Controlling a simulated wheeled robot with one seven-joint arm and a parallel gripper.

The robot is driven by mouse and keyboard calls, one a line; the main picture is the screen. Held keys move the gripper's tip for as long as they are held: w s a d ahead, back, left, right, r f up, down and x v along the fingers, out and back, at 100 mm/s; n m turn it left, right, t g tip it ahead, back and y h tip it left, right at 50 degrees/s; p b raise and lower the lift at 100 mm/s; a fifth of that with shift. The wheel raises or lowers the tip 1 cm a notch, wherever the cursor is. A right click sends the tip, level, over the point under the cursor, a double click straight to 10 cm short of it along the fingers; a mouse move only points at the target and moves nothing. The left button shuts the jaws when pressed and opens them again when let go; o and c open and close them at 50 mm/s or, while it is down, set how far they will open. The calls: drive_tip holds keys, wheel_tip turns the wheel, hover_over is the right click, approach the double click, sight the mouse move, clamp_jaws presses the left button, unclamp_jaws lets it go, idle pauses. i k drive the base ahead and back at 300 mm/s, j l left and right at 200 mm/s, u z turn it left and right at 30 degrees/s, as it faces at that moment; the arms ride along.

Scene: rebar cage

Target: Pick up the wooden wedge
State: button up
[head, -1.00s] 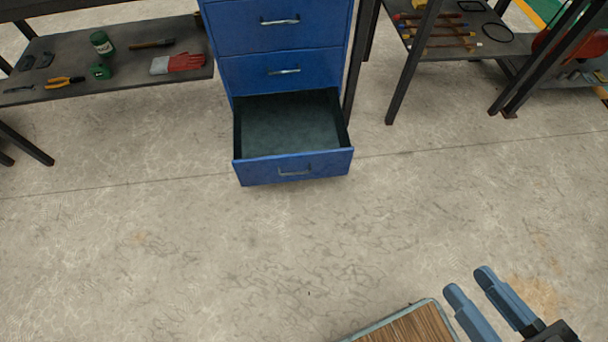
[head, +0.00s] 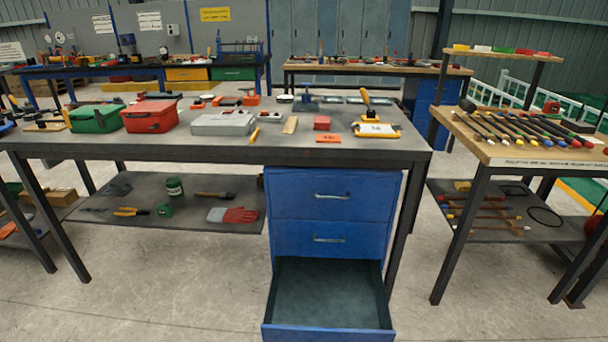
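A small tan wooden piece (head: 290,125), which looks like the wooden wedge, lies on the grey top of the workbench (head: 350,156). It is near the middle of the bench, right of an orange-yellow handled tool (head: 255,135) and left of a small red block (head: 322,122). Its exact shape is too small to tell. My gripper is out of view in the head view now, so its distance from the wedge does not show.
A blue drawer cabinet (head: 330,222) stands under the bench, its bottom drawer (head: 328,333) pulled open and empty. Green (head: 95,118) and red (head: 150,115) boxes and a grey case (head: 222,123) stand left on the bench. Another table (head: 510,150) with rods is at right.

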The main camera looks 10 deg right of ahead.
sight(291, 124)
drive_tip(key=z, duration=0.4)
drive_tip(key=i+j+z, duration=0.1)
drive_tip(key=j+z, duration=0.3)
drive_tip(key=i+j+z, duration=0.1)
drive_tip(key=j+z, duration=0.55)
drive_tip(key=z, duration=0.15)
drive_tip(key=j+z, duration=0.1)
drive_tip(key=j, duration=0.35)
drive_tip(key=j+z, duration=0.1)
drive_tip(key=j, duration=0.35)
drive_tip(key=k+j, duration=0.15)
drive_tip(key=j, duration=0.3)
drive_tip(key=j+z, duration=0.15)
drive_tip(key=j, duration=0.3)
drive_tip(key=k+j+z, duration=0.1)
drive_tip(key=j, duration=0.35)
drive_tip(key=k+j+z, duration=0.1)
drive_tip(key=j, duration=0.3)
drive_tip(key=k+j+z, duration=0.1)
drive_tip(key=j, duration=0.35)
drive_tip(key=k+j, duration=0.15)
drive_tip(key=j, duration=0.3)
drive_tip(key=k+j, duration=0.1)
drive_tip(key=j, duration=0.3)
drive_tip(key=k+j, duration=0.15)
drive_tip(key=j, duration=0.3)
drive_tip(key=i+j, duration=0.35)
drive_tip(key=j, duration=0.2)
